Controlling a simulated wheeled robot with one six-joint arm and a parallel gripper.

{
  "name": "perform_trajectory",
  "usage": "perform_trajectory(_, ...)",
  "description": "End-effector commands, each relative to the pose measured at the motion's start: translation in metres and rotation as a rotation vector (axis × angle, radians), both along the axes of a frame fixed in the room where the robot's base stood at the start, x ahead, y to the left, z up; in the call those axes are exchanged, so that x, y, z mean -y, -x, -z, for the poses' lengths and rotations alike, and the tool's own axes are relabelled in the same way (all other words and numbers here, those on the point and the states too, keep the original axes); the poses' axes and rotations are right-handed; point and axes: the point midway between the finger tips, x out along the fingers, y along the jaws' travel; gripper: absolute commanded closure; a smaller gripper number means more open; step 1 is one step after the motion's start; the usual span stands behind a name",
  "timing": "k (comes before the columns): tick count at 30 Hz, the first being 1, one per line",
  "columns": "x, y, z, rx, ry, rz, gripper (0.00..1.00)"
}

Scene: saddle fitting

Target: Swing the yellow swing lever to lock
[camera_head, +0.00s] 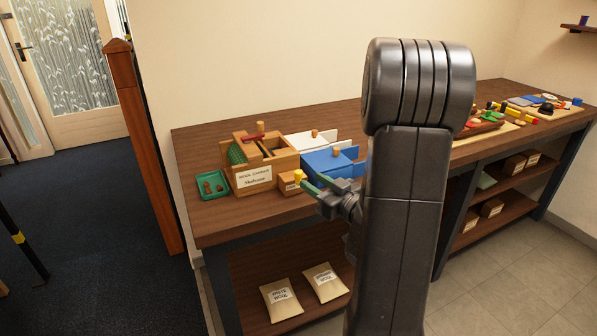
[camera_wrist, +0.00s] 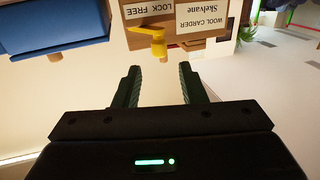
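The yellow swing lever (camera_head: 298,176) sits on a small wooden block (camera_head: 290,184) at the front of the wool carder. In the wrist view, which shows the scene upside down, the lever (camera_wrist: 153,40) lies in front of a white LOCK/FREE label (camera_wrist: 150,10). Its arm slants from the hub toward the picture's upper left. I cannot tell which word it marks. My gripper (camera_wrist: 159,68) is open and empty, with its two dark green fingers short of the lever and apart from it. In the head view my gripper (camera_head: 316,184) is just right of the lever.
The wool carder (camera_head: 254,177) stands on the wooden bench (camera_head: 225,219). A green tray (camera_head: 211,186) is to its left, and a blue box (camera_head: 330,163) and a white one (camera_head: 307,141) are to its right. Several tools lie at the bench's far right. My arm hides the middle.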

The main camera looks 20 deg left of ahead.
Motion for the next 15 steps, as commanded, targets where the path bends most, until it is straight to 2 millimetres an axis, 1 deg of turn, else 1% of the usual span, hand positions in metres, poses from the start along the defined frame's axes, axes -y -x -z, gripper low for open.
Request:
perform_trajectory(1,-0.010,-0.004,-0.001,0.001,0.000,-0.004,0.63)
perform_trajectory(3,-0.021,-0.008,-0.001,0.000,-0.001,-0.003,0.63)
perform_trajectory(9,-0.049,-0.022,-0.001,0.001,0.000,-0.002,0.63)
perform_trajectory(15,-0.063,-0.030,0.000,0.000,0.000,0.000,0.63)
